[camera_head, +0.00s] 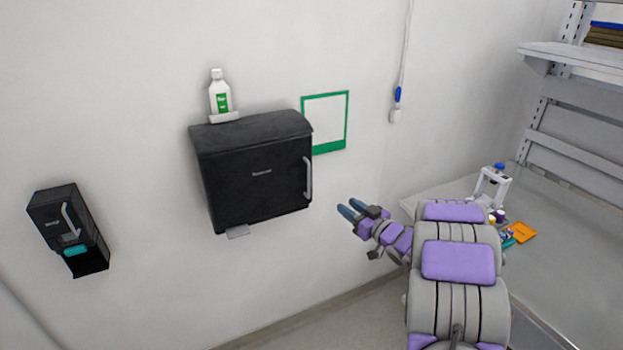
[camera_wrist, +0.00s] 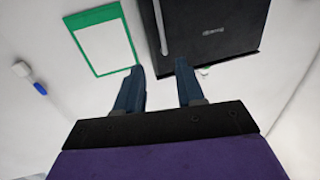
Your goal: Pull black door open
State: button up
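The black door (camera_head: 262,180) is the front of a black wall-mounted box, and it looks shut. A grey vertical handle (camera_head: 308,178) sits near its right edge. My gripper (camera_head: 349,208) is to the right of the handle and a little lower, apart from it. In the wrist view the black door (camera_wrist: 225,28) shows upside down at the top, with the handle (camera_wrist: 160,27) at its left edge. My gripper (camera_wrist: 158,75) has its two blue fingers apart there, with nothing between them.
A white bottle (camera_head: 219,95) stands above the box. A green-framed sign (camera_head: 325,121) hangs to its right. A smaller black dispenser (camera_head: 69,228) is on the wall at left. A counter (camera_head: 572,262) with small items and shelves (camera_head: 575,60) is at right.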

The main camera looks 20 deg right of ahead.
jog(key=x, duration=1.7)
jog(key=shift+w+a+f, duration=0.1)
jog(key=shift+c, duration=0.3)
grip_shut()
